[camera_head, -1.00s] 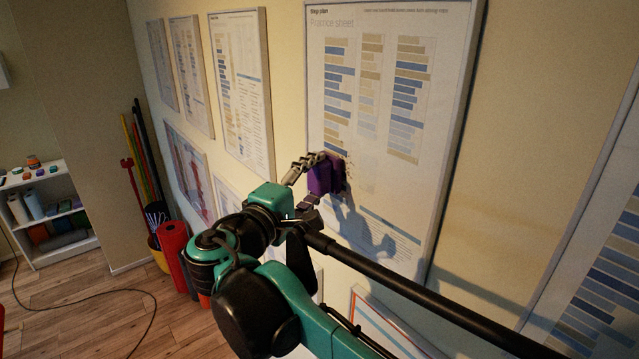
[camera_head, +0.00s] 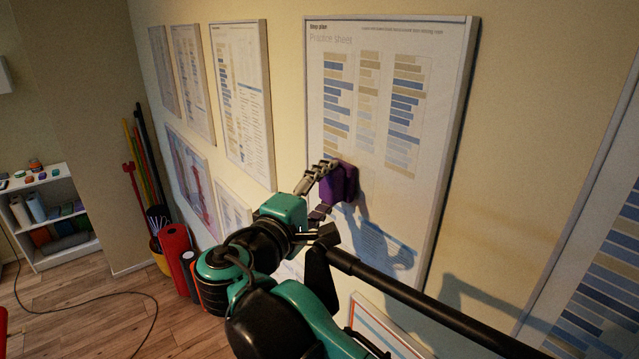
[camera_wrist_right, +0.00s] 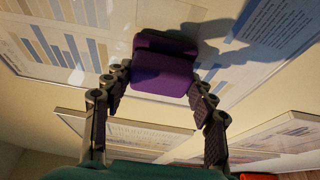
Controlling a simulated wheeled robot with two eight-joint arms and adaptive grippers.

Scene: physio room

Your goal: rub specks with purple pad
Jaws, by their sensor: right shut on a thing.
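The purple pad (camera_head: 341,183) is a small block held at the lower middle of the framed practice sheet (camera_head: 390,190) on the wall, below its coloured bars. My right gripper (camera_head: 324,191) is shut on the pad, with its jointed fingers on either side. The wrist view shows the pad (camera_wrist_right: 165,66) between the two fingers, with its far face toward the sheet. The pad is at or very near the sheet; I cannot tell whether it touches. I make out no dark specks on the sheet now; the pad hides part of it. My left gripper is not in view.
More framed charts (camera_head: 240,95) hang to the left, and another large one (camera_head: 600,270) at the right edge. A frame with an orange border (camera_head: 375,325) is below. Red rolls (camera_head: 174,250) and poles (camera_head: 143,165) stand by the corner, near a white shelf (camera_head: 65,215).

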